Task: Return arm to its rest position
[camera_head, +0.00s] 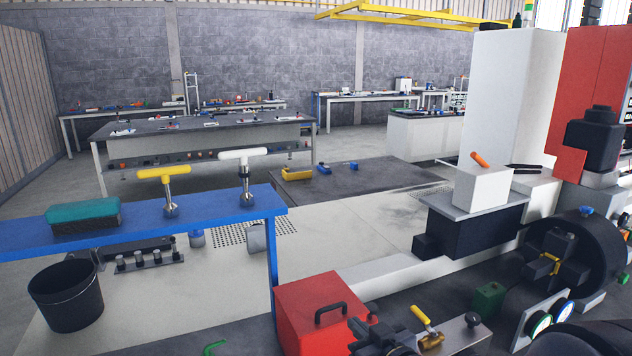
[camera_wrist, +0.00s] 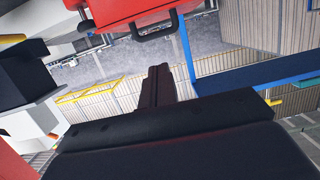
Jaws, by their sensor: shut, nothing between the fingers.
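In the wrist view my gripper (camera_wrist: 161,84) points away from the camera. Its dark fingers lie together with no gap between them, and nothing is held. Its wide black body fills the bottom of that view. The wrist picture is upside down, with the room's wall and floor inverted. The fingertips appear below the red box (camera_wrist: 150,14) and left of the blue bench's leg in that picture; I cannot tell the distance. I cannot clearly make out my gripper in the head view.
In the head view a blue bench (camera_head: 228,204) carries a brush and two T-handled tools. The red box (camera_head: 322,312) with a black handle stands beside it. A black bucket (camera_head: 67,297) stands at left. A machine with a dark chuck (camera_head: 572,250) fills the right.

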